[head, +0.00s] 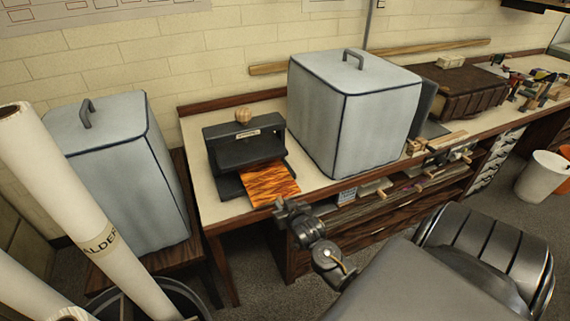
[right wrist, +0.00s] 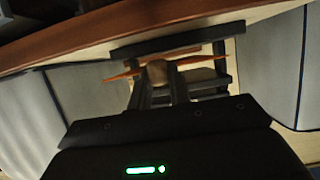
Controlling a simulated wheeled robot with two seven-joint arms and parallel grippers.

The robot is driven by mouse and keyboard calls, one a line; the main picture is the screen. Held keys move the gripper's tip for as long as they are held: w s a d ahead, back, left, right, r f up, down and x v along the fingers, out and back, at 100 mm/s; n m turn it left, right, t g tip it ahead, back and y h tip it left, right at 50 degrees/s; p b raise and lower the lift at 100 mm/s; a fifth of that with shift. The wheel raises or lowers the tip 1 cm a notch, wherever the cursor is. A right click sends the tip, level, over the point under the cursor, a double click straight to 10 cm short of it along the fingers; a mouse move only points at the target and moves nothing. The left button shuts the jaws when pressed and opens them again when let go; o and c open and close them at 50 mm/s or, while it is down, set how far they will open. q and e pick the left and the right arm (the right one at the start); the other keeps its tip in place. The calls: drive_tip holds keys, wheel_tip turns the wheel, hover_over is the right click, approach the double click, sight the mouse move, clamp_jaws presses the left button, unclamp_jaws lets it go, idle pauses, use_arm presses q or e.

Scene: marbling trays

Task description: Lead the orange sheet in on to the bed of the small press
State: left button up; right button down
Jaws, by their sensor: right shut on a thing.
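The small press (head: 231,152) is dark, with a round wooden knob on top, and stands near the left end of the bench. Its dark bed (head: 229,187) shows at the front, left of the sheet. The orange sheet (head: 268,182), with dark wavy marbling, lies in front of the press opening, its far edge at or under the press's upper part. My right gripper (head: 281,207) is shut on the sheet's near edge, at the bench front. In the right wrist view the sheet (right wrist: 122,76) shows as a thin orange strip near the dark press parts. My left gripper is out of view.
A large grey covered box (head: 345,125) stands on the bench right of the press. Another grey covered box (head: 125,185) stands left of the bench. White rolls (head: 75,205) rise at the far left.

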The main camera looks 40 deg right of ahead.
sight(275, 191)
drive_tip(key=shift+w+d+f+b, duration=0.1)
drive_tip(key=shift+w+d+b, duration=0.35)
drive_tip(key=shift+w+b, duration=0.65)
drive_tip(key=shift+w+d+f+b, duration=0.1)
drive_tip(key=shift+w+d+b, duration=0.5)
drive_tip(key=shift+w, duration=0.95)
drive_tip(key=shift+w+d+f+b, duration=0.1)
drive_tip(key=shift+w+d+b, duration=0.25)
drive_tip(key=shift+w+b, duration=0.8)
drive_tip(key=shift+b+x, duration=0.35)
drive_tip(key=shift+x, duration=0.95)
drive_tip(key=shift+a, duration=0.1)
drive_tip(key=shift+f, duration=0.3)
drive_tip(key=c, duration=1.2)
unclamp_jaws()
drive_tip(key=shift+c, duration=0.2)
drive_tip(key=v, duration=1)
drive_tip(key=shift+s+a+r, duration=0.15)
drive_tip(key=shift+s+r, duration=0.05)
drive_tip(key=shift+s, duration=0.1)
